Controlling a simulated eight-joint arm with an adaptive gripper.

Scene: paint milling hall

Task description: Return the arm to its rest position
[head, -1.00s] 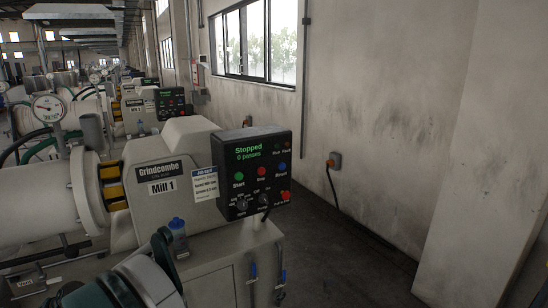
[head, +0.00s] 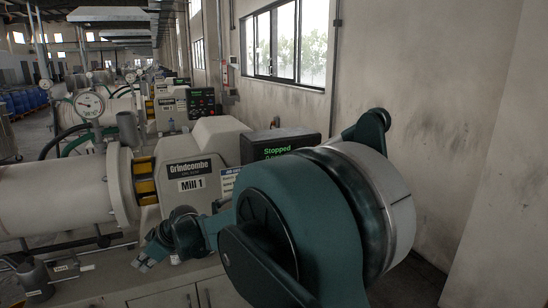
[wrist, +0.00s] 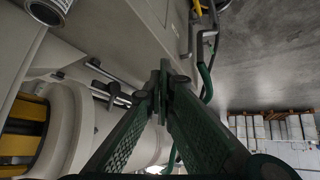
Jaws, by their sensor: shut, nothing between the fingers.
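My arm fills the lower right of the head view and covers most of the control box (head: 293,138) of Mill 1. My gripper (head: 143,264) is low in the head view, in front of the mill's body, and points to the left. In the wrist view my gripper (wrist: 163,72) shows two green, lattice-sided fingers with their tips together and nothing between them. The beige Mill 1 (head: 180,170), with its white drum (head: 55,200), stands behind it. The box's screen reads "Stopped"; its buttons are hidden behind my arm.
A pressure gauge (head: 88,104) stands above the drum. A dark jug-like container (head: 34,276) is at the lower left. More mills line the hall behind. A stained wall (head: 420,90) is on the right. The wrist view shows open floor (wrist: 275,60) and stacked pale goods (wrist: 280,128).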

